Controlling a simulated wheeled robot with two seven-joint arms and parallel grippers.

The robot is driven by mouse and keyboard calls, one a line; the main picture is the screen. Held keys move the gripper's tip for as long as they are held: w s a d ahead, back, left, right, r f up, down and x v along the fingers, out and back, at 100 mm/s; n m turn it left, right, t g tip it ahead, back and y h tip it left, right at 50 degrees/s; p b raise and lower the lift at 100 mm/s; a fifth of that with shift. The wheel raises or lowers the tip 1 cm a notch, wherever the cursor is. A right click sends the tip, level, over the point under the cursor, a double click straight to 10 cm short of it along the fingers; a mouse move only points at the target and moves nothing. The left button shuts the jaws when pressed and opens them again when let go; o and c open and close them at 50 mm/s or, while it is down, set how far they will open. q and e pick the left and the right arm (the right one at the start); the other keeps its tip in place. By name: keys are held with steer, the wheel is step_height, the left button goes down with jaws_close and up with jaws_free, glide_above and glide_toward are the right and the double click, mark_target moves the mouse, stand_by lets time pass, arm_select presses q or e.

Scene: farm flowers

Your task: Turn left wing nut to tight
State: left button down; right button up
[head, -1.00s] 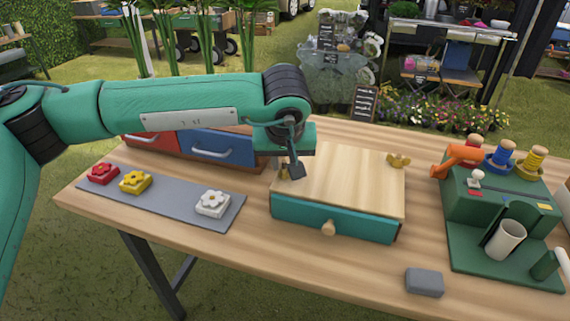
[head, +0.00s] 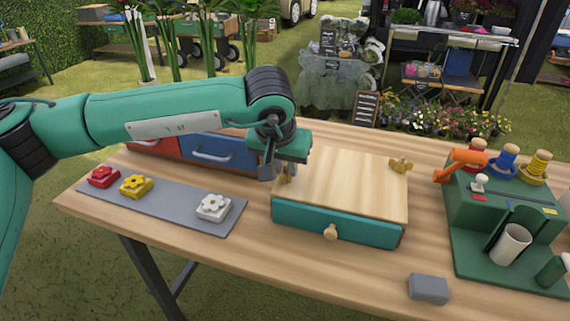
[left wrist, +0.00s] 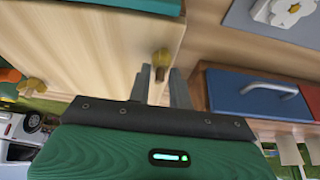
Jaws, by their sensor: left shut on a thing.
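A wooden-topped box with a teal front (head: 340,185) stands on the table. The left wing nut (left wrist: 161,58), brass-coloured, sits near the box top's left edge; in the head view it is mostly hidden by my gripper. My left gripper (head: 277,172) is low over that edge. In the left wrist view its grey fingers (left wrist: 160,76) are on either side of the wing nut, shut on it. The right wing nut (head: 400,165) stands at the far right of the top and also shows in the left wrist view (left wrist: 30,87). My right gripper is not in view.
A grey mat (head: 165,210) holds red, yellow and white flower blocks at left. Red and blue drawers (head: 215,151) stand behind my left arm. A green station (head: 500,205) with spools and a cup is at right. A grey block (head: 428,288) lies at the front.

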arm_select(q)
steer(key=shift+w+r, duration=0.1)
steer(key=shift+r, duration=0.2)
steer(key=c, duration=1.3)
jaws_free()
steer(key=shift+o, duration=0.2)
steer(key=shift+f, duration=0.1)
steer(key=p+v, duration=0.1)
steer(key=v, duration=1.2)
steer(key=shift+s+r, duration=0.3)
steer(key=shift+r, duration=0.05)
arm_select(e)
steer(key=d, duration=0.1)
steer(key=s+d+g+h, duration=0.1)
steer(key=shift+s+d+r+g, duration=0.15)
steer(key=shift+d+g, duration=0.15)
arm_select(q)
steer(key=shift+a, duration=0.15)
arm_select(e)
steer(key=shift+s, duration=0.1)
